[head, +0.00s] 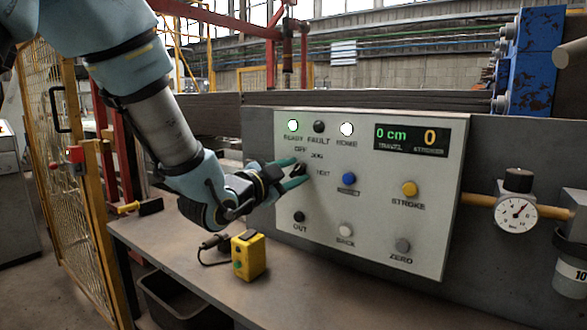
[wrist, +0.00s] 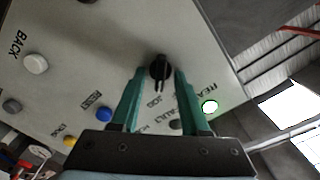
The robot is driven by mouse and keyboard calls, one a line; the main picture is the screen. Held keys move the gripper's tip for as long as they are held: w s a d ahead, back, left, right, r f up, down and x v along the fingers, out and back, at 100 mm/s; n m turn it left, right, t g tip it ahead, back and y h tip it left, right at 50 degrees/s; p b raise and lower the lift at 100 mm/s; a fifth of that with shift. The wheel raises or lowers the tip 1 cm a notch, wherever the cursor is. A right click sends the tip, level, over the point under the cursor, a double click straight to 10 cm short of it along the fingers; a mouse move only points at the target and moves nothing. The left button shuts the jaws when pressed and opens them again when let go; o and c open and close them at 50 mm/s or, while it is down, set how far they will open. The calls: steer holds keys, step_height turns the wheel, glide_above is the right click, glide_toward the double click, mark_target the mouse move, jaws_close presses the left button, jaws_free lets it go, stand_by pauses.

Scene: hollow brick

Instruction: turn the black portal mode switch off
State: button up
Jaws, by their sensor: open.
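The black mode switch (head: 299,169) is a small rotary knob on the upper left of the pale control panel (head: 376,150), under the labels OFF and JOG. In the wrist view the knob (wrist: 159,68) sits between the tips of my two green fingers, with a gap on each side. Its dark handle extends down the picture toward the JOG label; I cannot tell surely which position it is set to. My gripper (head: 295,173) is open at the panel, its fingers either side of the knob. The gripper also shows in the wrist view (wrist: 159,76).
Nearby on the panel are a lit green READY lamp (head: 293,125), a dark FAULT lamp (head: 319,126), a blue button (head: 348,178) and a black button (head: 299,216). A yellow box (head: 248,255) with a cable stands on the bench (head: 290,300) below. A gauge (head: 515,214) is at right.

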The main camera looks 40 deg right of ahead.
jaws_close()
stand_by(0.4)
